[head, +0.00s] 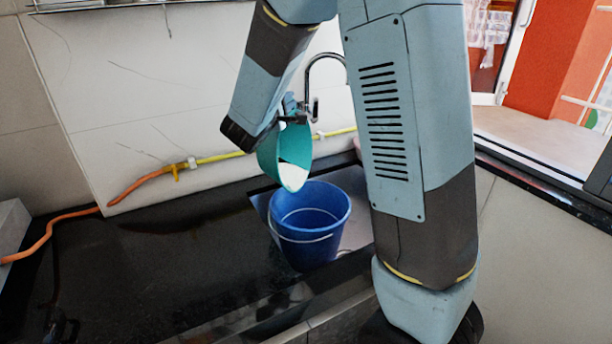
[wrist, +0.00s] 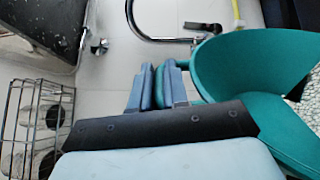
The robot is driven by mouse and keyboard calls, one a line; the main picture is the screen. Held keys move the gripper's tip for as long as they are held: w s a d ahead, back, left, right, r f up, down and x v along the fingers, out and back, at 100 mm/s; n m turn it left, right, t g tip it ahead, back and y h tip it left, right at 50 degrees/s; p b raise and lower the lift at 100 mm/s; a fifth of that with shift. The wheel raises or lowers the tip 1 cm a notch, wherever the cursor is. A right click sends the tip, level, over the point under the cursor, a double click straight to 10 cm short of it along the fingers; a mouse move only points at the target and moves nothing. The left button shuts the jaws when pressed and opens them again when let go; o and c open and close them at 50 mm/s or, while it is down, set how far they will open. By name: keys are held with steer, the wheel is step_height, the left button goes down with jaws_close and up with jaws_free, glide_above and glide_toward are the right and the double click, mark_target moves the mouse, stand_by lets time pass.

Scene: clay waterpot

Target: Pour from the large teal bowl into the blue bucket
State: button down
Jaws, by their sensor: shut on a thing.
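The large teal bowl (head: 268,158) is tilted steeply on its side in the head view, its mouth facing down and to the right. Pale contents show inside near its lower rim. My gripper (head: 290,104) is shut on the bowl's upper edge or handle. In the wrist view, the fingers of my gripper (wrist: 160,85) close on a teal part beside the bowl (wrist: 245,60), and grainy pale contents show at the right edge. The blue bucket (head: 311,215) stands upright just below the bowl, apart from it. The bucket looks empty inside, though its bottom is partly hidden.
The bucket stands in a sink recess in the black counter (head: 150,260). A curved faucet (head: 325,60) rises behind the bowl. An orange and yellow hose (head: 140,183) runs along the wall. A wire rack (wrist: 38,125) shows at left in the wrist view. The left counter is mostly clear.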

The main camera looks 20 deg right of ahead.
steer(key=shift+s+d, duration=0.1)
steer(key=shift+d, duration=0.05)
stand_by(0.4)
steer(key=shift+s+d+r+m, duration=0.15)
steer(key=shift+s+d+m, duration=0.55)
steer(key=shift+s+d, duration=0.3)
steer(key=shift+w, duration=0.1)
stand_by(1.5)
